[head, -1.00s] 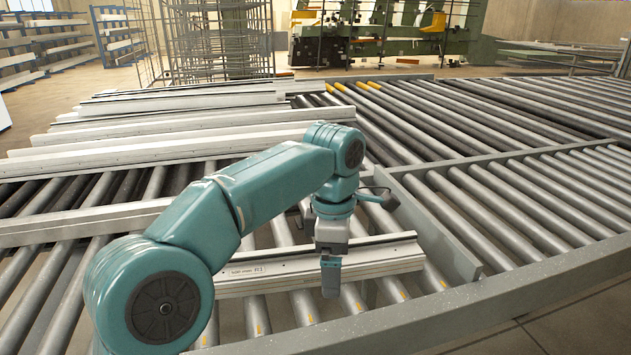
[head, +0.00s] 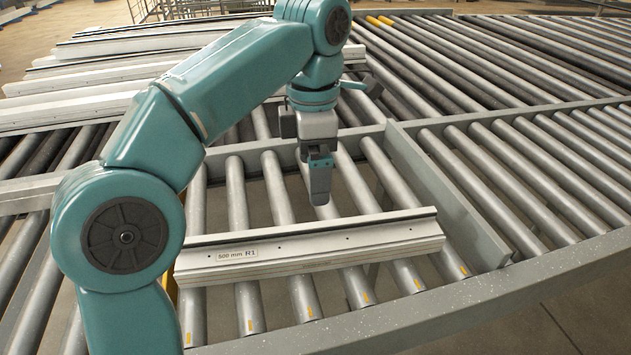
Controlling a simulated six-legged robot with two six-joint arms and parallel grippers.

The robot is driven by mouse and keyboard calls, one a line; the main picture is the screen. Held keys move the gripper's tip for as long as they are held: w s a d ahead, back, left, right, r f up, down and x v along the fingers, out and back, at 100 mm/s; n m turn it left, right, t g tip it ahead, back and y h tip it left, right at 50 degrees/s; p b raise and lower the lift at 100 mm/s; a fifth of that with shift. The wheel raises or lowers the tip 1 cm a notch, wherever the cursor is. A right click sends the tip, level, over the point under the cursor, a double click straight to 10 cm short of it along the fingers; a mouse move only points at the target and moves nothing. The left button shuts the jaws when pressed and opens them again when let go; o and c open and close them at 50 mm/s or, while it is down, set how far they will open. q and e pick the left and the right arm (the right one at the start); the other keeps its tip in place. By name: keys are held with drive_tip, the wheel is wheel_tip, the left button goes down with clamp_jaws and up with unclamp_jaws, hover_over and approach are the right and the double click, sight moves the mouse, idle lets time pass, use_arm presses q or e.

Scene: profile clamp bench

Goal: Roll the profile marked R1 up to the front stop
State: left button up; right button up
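The profile marked R1 (head: 310,247) is a long pale metal bar. It lies across the rollers in the front bay, its label "500 mm R1" near its left end. A strip of bare rollers with yellow marks lies between it and the grey front rail (head: 430,303). No separate front stop can be made out. My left gripper (head: 320,190) points down just behind the profile's middle, apart from it in the picture. Its fingers overlap from this side, so I cannot tell if they are open; nothing shows in them. My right gripper is not in view.
Several other pale profiles (head: 80,104) lie on the rollers at the left and back. A grey divider (head: 445,195) runs along the right of the bay, past the profile's right end. Bare rollers (head: 540,160) lie beyond it. A crossbar (head: 365,133) closes the bay behind.

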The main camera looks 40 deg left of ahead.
use_arm(q)
drive_tip(key=b, duration=0.2)
hover_over(314, 242)
wheel_tip(314, 242, down, 5)
wheel_tip(314, 242, down, 10)
drive_tip(key=shift+s+f+b, duration=0.1)
drive_tip(key=shift+b, duration=0.35)
drive_tip(key=shift+f, duration=0.2)
drive_tip(key=shift+d, duration=0.1)
drive_tip(key=shift+s, duration=0.1)
drive_tip(key=c, duration=1.5)
drive_tip(key=shift+n, duration=0.5)
